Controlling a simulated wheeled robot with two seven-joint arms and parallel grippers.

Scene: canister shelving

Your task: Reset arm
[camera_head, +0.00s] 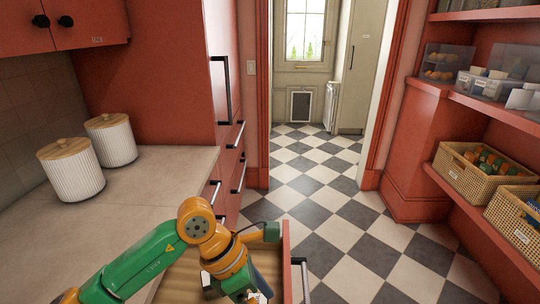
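My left arm comes in from the lower left, green and orange. Its wrist bends down over an open drawer (286,262) with a red front and a wooden inside. My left gripper (255,294) is at the bottom edge of the view, partly cut off, and I cannot tell whether its fingers are open or shut. My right gripper is not in view. Two white ribbed canisters with wooden lids, a nearer one (73,174) and a farther one (112,145), stand upright on the counter, apart from my arm.
The pale counter (160,180) is clear in front of the canisters. Red shelves at right hold wicker baskets (480,170) and clear bins (490,84). A checkered floor (330,195) leads through an open doorway; the floor is free.

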